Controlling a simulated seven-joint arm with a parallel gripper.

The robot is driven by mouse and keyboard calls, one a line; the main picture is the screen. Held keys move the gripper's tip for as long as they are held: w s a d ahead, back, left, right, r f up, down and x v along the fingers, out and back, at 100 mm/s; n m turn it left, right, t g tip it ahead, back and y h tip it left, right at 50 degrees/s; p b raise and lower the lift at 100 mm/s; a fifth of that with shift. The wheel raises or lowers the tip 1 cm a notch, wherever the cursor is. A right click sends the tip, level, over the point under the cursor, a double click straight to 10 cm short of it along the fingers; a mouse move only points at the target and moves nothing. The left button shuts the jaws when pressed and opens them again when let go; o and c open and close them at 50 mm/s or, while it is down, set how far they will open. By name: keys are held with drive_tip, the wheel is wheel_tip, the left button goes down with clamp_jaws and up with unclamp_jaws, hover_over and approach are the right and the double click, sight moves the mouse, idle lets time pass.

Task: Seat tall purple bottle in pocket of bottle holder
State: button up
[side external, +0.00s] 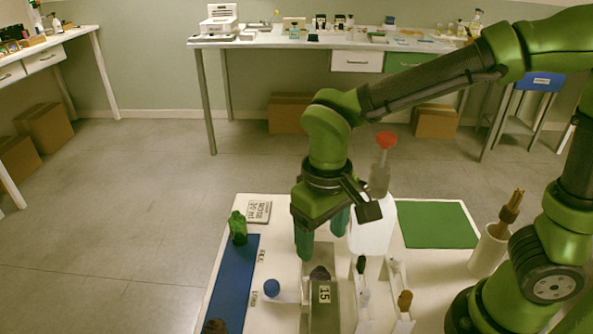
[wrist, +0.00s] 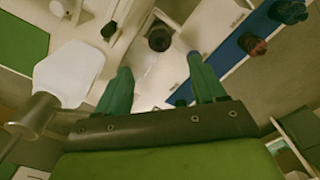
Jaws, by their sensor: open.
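A dark, faintly purple round top (side external: 319,273), seen in the wrist view as a dark round shape (wrist: 160,38), stands near the table's middle; it may be the purple bottle, but its height is unclear. My gripper (side external: 322,240) is open, fingers pointing down, above and behind it. In the wrist view the dark shape lies ahead of the gap between the green fingertips (wrist: 161,75), untouched. A grey block labelled 15 (side external: 325,315) is at the dark top. Pale narrow racks (side external: 390,272) with small bottles stand to its right; which part is the holder's free pocket is unclear.
A white container (side external: 371,232) stands close right of my gripper. A green mat (side external: 437,224) lies bare at right.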

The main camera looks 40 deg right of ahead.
drive_tip(key=s+d+r+m+t+y, duration=0.1)
drive_tip(key=s+d+r+m+t, duration=0.1)
drive_tip(key=d, duration=0.5)
drive_tip(key=s+d+r+m+t+y, duration=0.1)
drive_tip(key=s+d+r+m+t, duration=0.1)
drive_tip(key=d+r+t, duration=0.3)
drive_tip(key=shift+s+d+r, duration=0.2)
drive_tip(key=shift+d+r, duration=0.3)
drive_tip(key=shift+d, duration=0.7)
